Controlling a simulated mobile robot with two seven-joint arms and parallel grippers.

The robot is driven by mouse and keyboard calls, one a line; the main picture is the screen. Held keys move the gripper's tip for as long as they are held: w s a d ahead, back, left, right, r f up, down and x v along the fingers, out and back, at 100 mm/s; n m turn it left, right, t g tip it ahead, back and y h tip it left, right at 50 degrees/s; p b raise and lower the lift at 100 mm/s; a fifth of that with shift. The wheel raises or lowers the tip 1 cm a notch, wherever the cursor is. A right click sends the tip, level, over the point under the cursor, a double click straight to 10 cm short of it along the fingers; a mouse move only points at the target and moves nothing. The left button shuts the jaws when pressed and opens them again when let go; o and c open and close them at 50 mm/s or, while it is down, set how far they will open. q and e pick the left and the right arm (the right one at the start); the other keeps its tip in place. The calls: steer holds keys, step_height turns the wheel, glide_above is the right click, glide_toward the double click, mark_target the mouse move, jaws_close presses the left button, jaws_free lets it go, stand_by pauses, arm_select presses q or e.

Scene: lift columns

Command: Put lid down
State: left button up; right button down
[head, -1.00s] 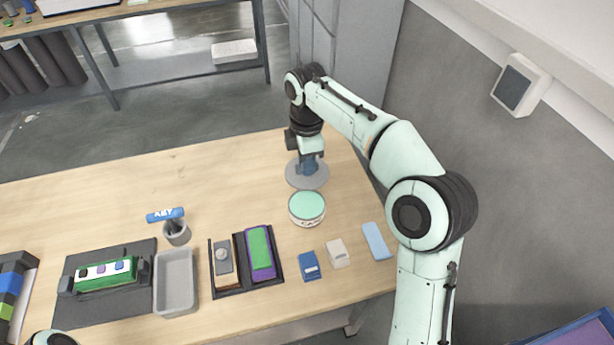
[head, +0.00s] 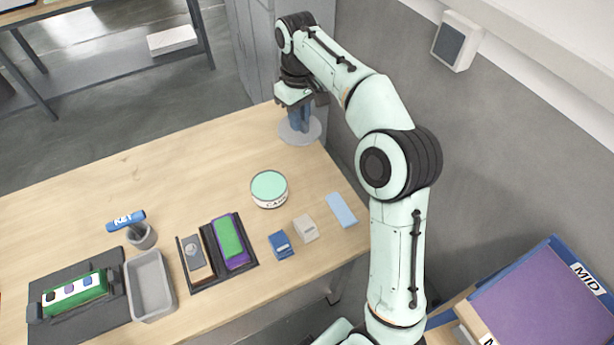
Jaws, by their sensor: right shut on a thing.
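The lid (head: 313,131) is a round grey disc with a blue post standing up from its middle. It is near the table's far right corner. My right gripper (head: 300,104) is above the disc, pointing down, and is shut on the lid by its blue post. I cannot tell whether the disc touches the table or hangs just above it. The white can (head: 269,190) has a mint-green top face and partly readable lettering, and stands apart from the lid, nearer and to the left. My left gripper is out of view.
A blue box (head: 281,245), a whitish box (head: 305,229) and a light blue pad (head: 341,210) lie in front of the can. A black tray (head: 207,285), grey bin (head: 151,287) and KEY-labelled tool (head: 126,221) are at left. The table's back left is clear.

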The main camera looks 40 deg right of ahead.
steer(key=m, duration=0.1)
steer(key=d, duration=0.1)
steer(key=d+m, duration=0.1)
steer(key=shift+s+f+m, duration=0.25)
steer(key=shift+f+m, duration=0.05)
steer(key=shift+d+f+m, duration=0.1)
steer(key=shift+f+m, duration=0.2)
steer(key=b, duration=0.4)
glide_above(308, 176)
step_height(308, 176, down, 15)
steer(key=shift+r, duration=0.15)
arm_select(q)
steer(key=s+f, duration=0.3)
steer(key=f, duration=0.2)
arm_select(e)
steer(key=shift+f, duration=2.4)
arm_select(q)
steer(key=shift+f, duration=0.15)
arm_select(e)
steer(key=shift+f, duration=0.2)
steer(key=c, duration=1.1)
jaws_free()
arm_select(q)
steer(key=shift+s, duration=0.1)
arm_select(e)
steer(key=shift+r, duration=0.1)
